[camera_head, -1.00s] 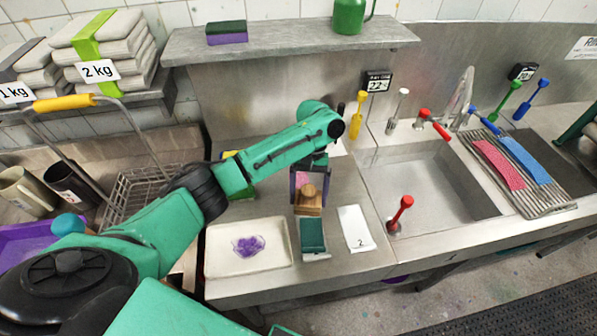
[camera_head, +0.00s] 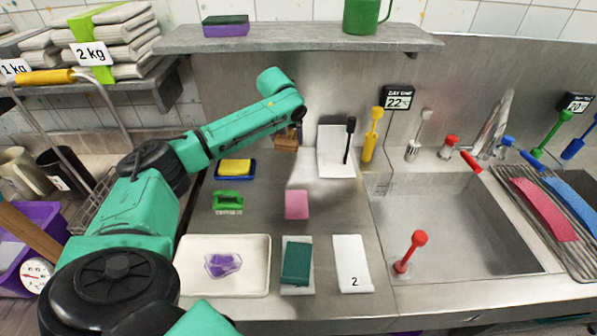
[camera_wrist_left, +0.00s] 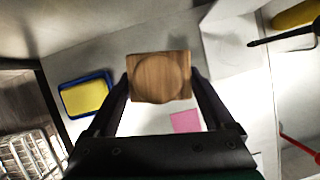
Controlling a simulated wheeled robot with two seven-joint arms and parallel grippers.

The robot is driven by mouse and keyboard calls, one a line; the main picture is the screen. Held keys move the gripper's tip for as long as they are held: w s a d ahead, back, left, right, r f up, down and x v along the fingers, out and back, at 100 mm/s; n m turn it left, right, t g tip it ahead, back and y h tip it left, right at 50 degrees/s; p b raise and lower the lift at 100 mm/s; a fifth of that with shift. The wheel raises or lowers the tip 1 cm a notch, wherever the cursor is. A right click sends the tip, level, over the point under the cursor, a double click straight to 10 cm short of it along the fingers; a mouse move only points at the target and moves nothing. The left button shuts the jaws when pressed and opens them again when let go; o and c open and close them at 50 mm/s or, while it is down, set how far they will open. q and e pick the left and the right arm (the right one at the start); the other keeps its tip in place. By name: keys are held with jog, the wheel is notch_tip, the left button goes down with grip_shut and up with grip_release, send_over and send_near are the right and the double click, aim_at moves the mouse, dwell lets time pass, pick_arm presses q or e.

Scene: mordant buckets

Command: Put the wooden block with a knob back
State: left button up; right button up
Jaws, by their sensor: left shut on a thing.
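The wooden block with a knob (camera_head: 287,138) is near the back wall of the counter in the head view, partly hidden by my left arm. In the left wrist view, the block (camera_wrist_left: 150,92) shows its round knob face-on between the fingers. My left gripper (camera_wrist_left: 159,76) is shut on it, one finger at each side. In the head view the left gripper (camera_head: 290,128) is mostly hidden behind the arm. I cannot tell if the block touches the counter. My right gripper is not in view.
A pink piece (camera_head: 297,205) lies on the counter. Around it are a yellow sponge in a blue tray (camera_head: 235,168), a green brush (camera_head: 228,201), a white tray (camera_head: 186,275) and a white stand (camera_head: 334,160) with a black-handled tool. The sink (camera_head: 450,225) is to the right.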

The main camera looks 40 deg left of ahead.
aim_at(280, 145)
pick_arm(q)
jog(key=shift+w+a+r+m+h, duration=0.25)
jog(key=shift+w+a+m+h, duration=0.15)
jog(key=shift+a+m, duration=0.45)
jog(key=shift+m, duration=0.25)
notch_tip(280, 145, down, 9)
jog(key=shift+d+f+p, duration=0.1)
jog(key=shift+p, duration=0.95)
jog(key=shift+f, duration=0.35)
jog(key=o, duration=1.2)
jog(key=shift+o, duration=0.2)
jog(key=shift+s+r, duration=0.1)
jog(key=shift+r, duration=0.05)
jog(key=b+v, duration=0.1)
jog(key=v, duration=1.1)
jog(key=shift+s, duration=0.1)
